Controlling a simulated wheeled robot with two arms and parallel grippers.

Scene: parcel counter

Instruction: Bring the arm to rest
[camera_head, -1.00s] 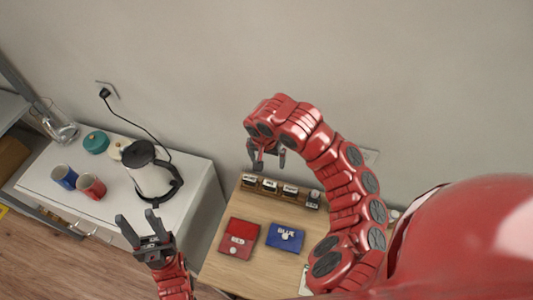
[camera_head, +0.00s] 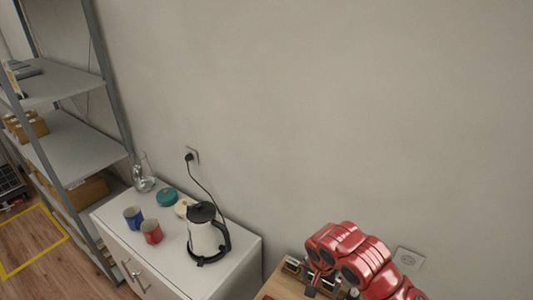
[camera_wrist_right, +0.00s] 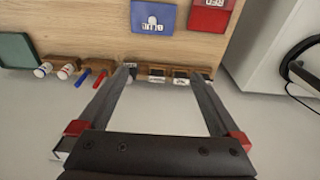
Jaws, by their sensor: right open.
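My right arm enters the head view at the lower right, bent over the wooden counter (camera_head: 283,283). Its gripper (camera_head: 318,287) is near the bottom edge there and partly cut off. In the right wrist view the right gripper (camera_wrist_right: 160,76) has its two fingers spread apart with nothing between them. The fingertips overlap the picture of a wooden stamp rack (camera_wrist_right: 150,68) holding several stamps; I cannot tell the gap to it. My left gripper is out of both views.
A blue pad (camera_wrist_right: 154,17) and a red pad (camera_wrist_right: 208,17) lie on the counter. A white cabinet (camera_head: 190,275) beside it carries a kettle (camera_head: 203,237), a blue mug (camera_head: 133,217), a red mug (camera_head: 151,232) and a glass jug (camera_head: 143,175). Metal shelves (camera_head: 75,140) stand left.

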